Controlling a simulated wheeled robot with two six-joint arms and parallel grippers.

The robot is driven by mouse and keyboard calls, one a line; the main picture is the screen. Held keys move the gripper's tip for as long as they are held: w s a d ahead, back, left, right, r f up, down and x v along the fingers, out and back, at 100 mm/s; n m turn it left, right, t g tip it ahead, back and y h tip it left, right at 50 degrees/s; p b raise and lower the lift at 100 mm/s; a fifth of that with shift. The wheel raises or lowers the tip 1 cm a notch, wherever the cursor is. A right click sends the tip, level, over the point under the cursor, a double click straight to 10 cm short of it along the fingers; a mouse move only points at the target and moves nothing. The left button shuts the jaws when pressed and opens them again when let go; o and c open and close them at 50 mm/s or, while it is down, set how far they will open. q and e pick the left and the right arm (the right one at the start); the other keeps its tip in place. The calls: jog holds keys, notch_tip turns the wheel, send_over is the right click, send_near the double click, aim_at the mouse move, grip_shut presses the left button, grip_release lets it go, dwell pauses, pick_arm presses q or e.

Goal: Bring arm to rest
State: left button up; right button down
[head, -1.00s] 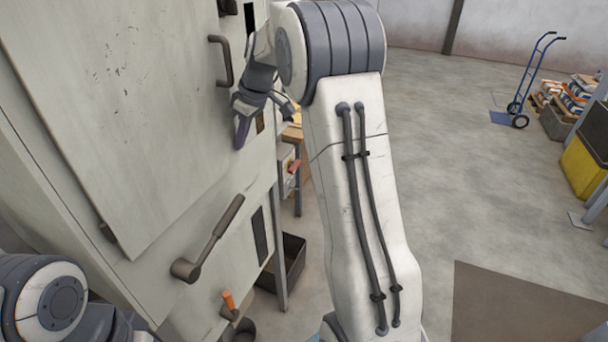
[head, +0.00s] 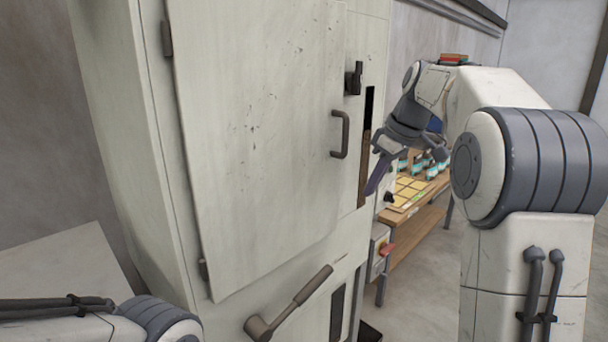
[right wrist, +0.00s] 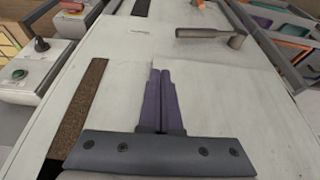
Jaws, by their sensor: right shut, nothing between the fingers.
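My right gripper (head: 374,184) is in front of the pale machine cabinet (head: 362,30), just right of the door's bar handle (head: 340,134) and apart from it. Its purple fingers are together and empty; the right wrist view shows them closed too (right wrist: 160,95), over the pale panel. My right arm (head: 525,165) is raised and bent, coming in from the right. Part of my left arm (head: 150,318) shows at the bottom left; its gripper is out of view.
The cabinet door (head: 260,120) looks closed. A lever (head: 292,302) sticks out below it. A wooden bench (head: 425,208) with yellow cards and small items stands behind the gripper. A box with a red switch (head: 387,249) is beside the cabinet.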

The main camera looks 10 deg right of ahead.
jog(key=s+a+f+g+b, duration=0.1)
jog(key=s+a+f, duration=0.35)
jog(key=a, duration=0.25)
jog(key=s+a+f+g+b, duration=0.1)
jog(key=s+a+f, duration=0.35)
jog(key=a, duration=0.25)
jog(key=s+a+f+b, duration=0.2)
jog(key=s+a+f, duration=0.25)
jog(key=a, duration=0.25)
jog(key=s+a+f+b, duration=0.1)
jog(key=s+f, duration=0.4)
jog(key=s, duration=0.4)
jog(key=s+a+f+g+h, duration=0.1)
jog(key=s+f, duration=0.5)
jog(key=s, duration=0.3)
jog(key=shift+s+a+f+b, duration=0.15)
jog(key=shift+a+f+b, duration=0.15)
jog(key=shift+a+b, duration=0.1)
